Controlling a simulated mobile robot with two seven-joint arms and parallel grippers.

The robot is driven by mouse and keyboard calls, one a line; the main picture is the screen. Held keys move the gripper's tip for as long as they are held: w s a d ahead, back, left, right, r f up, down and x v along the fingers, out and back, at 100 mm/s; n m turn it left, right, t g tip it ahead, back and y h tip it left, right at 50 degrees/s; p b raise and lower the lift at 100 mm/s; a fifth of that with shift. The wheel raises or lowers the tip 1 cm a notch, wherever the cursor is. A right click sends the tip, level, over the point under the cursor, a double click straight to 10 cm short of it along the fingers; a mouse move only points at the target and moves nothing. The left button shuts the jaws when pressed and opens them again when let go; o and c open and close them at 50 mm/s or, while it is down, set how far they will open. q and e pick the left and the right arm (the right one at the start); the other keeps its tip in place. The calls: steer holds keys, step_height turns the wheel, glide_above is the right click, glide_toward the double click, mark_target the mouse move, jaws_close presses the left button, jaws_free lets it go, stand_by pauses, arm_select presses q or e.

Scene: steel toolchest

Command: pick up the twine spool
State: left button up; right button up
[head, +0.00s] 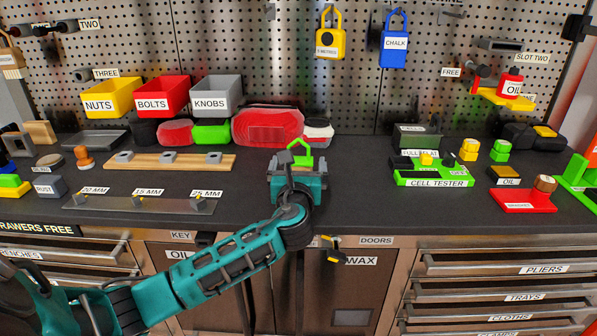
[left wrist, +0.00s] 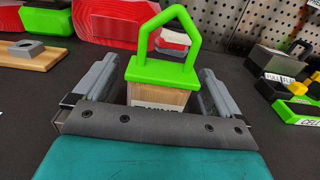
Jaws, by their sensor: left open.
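The twine spool, as far as I can tell, is the piece with a green top plate, a green loop handle and a tan body (left wrist: 160,97). Its label is mostly hidden by my gripper, so I cannot read it. In the head view its green handle (head: 300,150) rises behind my left gripper (head: 298,172). It stands upright on the dark worktop. In the left wrist view my left gripper (left wrist: 152,92) is open, with one finger on each side of the tan body. Gaps show between the fingers and the piece. My right gripper is not in view.
Behind stand a large red container (head: 268,127) and a red-and-white item (head: 318,132). A wooden strip with grey nuts (head: 170,162) lies to the left. The green cell tester tray (head: 433,180) is to the right. Bare worktop (head: 360,200) lies between the spool and that tray.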

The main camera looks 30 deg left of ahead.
arm_select(q)
steer(key=c, duration=1.1)
step_height(320, 180, up, 20)
steer(key=p, duration=0.4)
